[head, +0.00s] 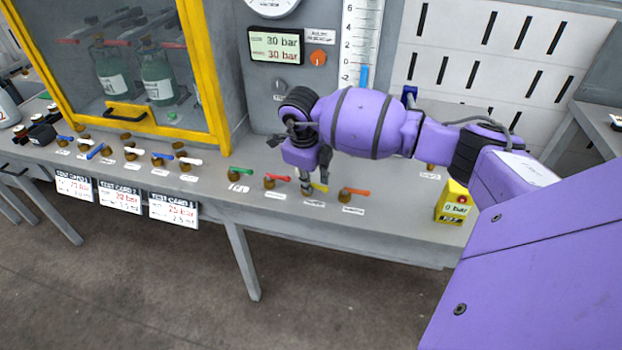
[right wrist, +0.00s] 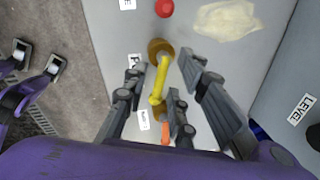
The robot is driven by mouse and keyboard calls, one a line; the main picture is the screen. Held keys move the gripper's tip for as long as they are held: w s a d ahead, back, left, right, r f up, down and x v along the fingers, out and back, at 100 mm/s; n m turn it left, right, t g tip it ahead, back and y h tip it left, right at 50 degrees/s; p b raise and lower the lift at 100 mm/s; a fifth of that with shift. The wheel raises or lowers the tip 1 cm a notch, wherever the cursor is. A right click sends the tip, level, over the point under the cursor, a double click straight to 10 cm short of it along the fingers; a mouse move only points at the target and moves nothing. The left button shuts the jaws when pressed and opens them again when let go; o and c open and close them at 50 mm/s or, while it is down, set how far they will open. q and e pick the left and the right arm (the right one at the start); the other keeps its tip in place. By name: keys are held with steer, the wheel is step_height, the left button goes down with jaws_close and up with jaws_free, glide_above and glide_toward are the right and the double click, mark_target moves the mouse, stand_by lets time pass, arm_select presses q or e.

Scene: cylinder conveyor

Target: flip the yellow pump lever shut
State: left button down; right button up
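The yellow lever (right wrist: 159,82) sits on a brass valve body and points down the picture in the right wrist view. In the head view only a bit of the yellow lever (head: 320,187) shows beside my gripper. My right gripper (head: 309,181) is low over the bench at this lever. In the right wrist view the right gripper (right wrist: 166,84) is open, with a finger on each side of the lever. I see gaps between lever and fingers, and no clear contact.
A yellow gauge box (head: 453,204) stands at the right. The grey bench (head: 345,232) is clear in front of the levers.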

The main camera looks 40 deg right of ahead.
jaws_close()
steer(key=shift+d+f+n+b, duration=0.15)
steer(key=shift+n+b, duration=0.25)
steer(key=shift+n, duration=1.1)
jaws_free()
